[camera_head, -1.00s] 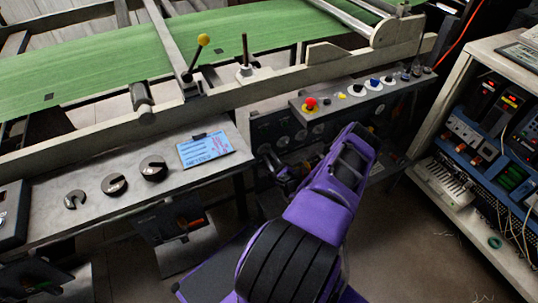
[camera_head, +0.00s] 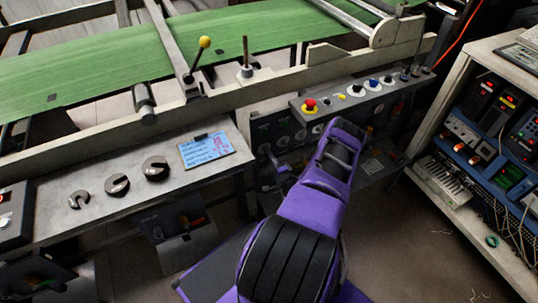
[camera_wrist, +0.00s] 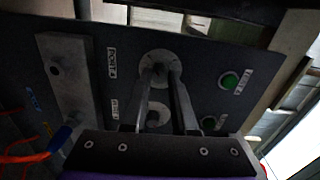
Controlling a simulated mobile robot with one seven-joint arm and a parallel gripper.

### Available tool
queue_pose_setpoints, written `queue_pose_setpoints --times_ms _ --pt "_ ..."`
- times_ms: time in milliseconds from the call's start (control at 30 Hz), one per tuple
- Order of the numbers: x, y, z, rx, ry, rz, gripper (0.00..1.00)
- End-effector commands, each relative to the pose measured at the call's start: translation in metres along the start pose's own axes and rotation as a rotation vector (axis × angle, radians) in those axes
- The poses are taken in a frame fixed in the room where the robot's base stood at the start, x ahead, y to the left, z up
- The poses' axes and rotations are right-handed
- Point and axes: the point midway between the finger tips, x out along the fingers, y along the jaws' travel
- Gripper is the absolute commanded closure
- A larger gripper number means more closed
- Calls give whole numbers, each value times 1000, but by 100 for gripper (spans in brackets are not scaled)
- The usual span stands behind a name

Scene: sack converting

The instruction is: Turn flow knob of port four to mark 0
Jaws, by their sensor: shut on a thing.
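In the wrist view, my gripper (camera_wrist: 160,76) reaches up to a dark panel. Its two fingers are shut on a small flow knob (camera_wrist: 158,66) at the centre of a pale round dial. The label (camera_wrist: 112,62) left of this dial seems to read port 4. The fingers cover much of the knob, and I cannot read the dial marks or the knob's pointing. A second pale dial (camera_wrist: 157,114) lies below, partly behind the fingers. In the head view, my arm hides most of the gripper and the port four knob.
A green button (camera_wrist: 229,80) is right of the dial, and a pale block (camera_wrist: 68,75) stands out on the left. In the head view, a control strip with a red button (camera_head: 310,104) is above the panel. A shelf of electrical gear (camera_head: 490,150) stands at right.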

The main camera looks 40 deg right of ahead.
Motion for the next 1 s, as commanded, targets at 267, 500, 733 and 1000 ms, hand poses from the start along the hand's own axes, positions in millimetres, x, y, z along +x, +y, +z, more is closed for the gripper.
queue_pose_setpoints --times_ms 267,500,733,1000 --pt "0 0 1 -123 3 2 100" --pt "0 0 1 -160 4 2 100" --pt "0 1 1 -164 4 2 100" --pt "0 1 1 -163 4 2 52"
